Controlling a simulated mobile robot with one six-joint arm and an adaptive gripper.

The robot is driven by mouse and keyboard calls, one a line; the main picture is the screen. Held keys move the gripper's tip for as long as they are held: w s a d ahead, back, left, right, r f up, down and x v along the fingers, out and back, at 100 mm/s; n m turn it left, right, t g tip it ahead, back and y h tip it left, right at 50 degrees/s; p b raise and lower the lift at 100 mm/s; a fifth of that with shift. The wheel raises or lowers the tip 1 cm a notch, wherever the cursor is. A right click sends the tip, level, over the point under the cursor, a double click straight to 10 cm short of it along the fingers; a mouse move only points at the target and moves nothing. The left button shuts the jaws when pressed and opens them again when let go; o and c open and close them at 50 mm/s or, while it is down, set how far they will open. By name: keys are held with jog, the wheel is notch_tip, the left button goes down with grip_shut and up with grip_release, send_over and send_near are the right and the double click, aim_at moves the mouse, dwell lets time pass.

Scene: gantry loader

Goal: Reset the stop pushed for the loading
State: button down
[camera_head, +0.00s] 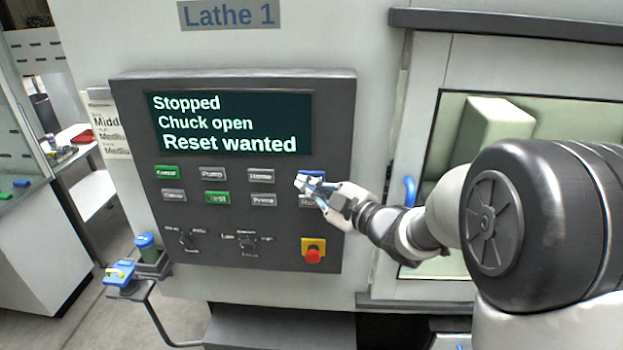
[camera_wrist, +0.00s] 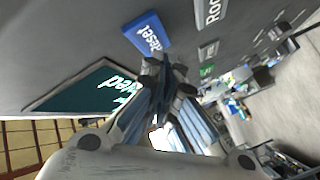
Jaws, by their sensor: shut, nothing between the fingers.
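The lathe's control panel (camera_head: 130,120) carries a screen (camera_head: 232,123) reading "Stopped, Chuck open, Reset wanted". A red stop button (camera_head: 313,255) on a yellow square is at the panel's lower right. I cannot tell whether it is pressed in. The blue Reset button (camera_head: 313,174) is at the right end of the upper button row, partly hidden by my gripper (camera_head: 306,186). In the wrist view the Reset button (camera_wrist: 148,35) lies just beyond the tips of my gripper (camera_wrist: 165,73). My gripper is shut and empty. I cannot tell whether it touches the button.
Pump (camera_head: 212,174), Home (camera_head: 261,176), Test (camera_head: 217,198) and Prime (camera_head: 263,200) buttons sit left of my gripper. Two rotary knobs are below. A blue door handle (camera_head: 409,190) is to the right. A small tray with a green, blue-lidded cup (camera_head: 146,246) stands lower left.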

jog(key=shift+w, duration=0.1)
dwell(0.3)
jog(key=shift+w, duration=0.35)
jog(key=shift+w, duration=0.35)
dwell(0.6)
jog(key=shift+s+b, duration=0.15)
jog(key=shift+b, duration=0.15)
jog(key=shift+s+b, duration=0.3)
jog(key=shift+s, duration=0.35)
jog(key=s+b, duration=0.1)
jog(key=s, duration=0.4)
jog(key=shift+a+b, duration=0.1)
jog(key=shift+b, duration=0.25)
dwell(0.4)
